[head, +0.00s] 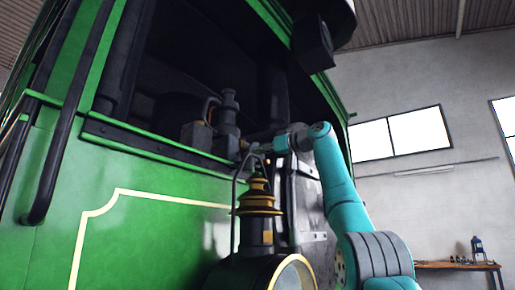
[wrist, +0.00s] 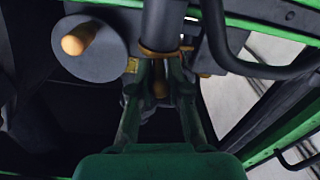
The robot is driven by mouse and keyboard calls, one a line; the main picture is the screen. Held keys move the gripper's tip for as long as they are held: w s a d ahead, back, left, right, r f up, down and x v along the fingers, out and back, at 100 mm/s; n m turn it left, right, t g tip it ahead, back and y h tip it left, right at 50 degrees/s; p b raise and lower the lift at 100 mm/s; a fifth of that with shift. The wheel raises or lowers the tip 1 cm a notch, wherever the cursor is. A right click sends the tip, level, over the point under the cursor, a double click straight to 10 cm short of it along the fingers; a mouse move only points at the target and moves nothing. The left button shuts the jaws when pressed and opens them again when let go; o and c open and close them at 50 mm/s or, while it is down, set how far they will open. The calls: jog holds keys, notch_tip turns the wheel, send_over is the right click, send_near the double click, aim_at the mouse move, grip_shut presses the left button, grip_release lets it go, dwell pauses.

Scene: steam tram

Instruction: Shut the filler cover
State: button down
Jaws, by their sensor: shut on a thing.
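My gripper (head: 256,147) reaches from the right into the dark cab opening, beside small dark fittings (head: 228,115). In the wrist view, its two green fingers (wrist: 163,62) are closed around a dark upright cylinder (wrist: 162,24) with a brass ring at its lower end. A brownish knob-like part (wrist: 158,88) shows between the fingers. Left of the fingertips is a grey rounded plate (wrist: 100,55) with an orange knob (wrist: 78,40). I cannot tell for sure which of these parts is the filler cover, nor how far open it is. The fingers hide part of the contact.
The green tram side (head: 150,190) and its sill (head: 150,145) lie below the opening. A brass-topped lantern (head: 259,205) stands close in front, near my arm. A dark curved rail (wrist: 225,50) runs right of the fingers. A workbench (head: 455,266) is far right.

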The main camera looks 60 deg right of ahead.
jog(key=shift+w+f, duration=0.15)
jog(key=shift+f, duration=0.1)
jog(key=c, duration=1.1)
grip_release()
jog(key=shift+w, duration=0.1)
jog(key=shift+r, duration=0.1)
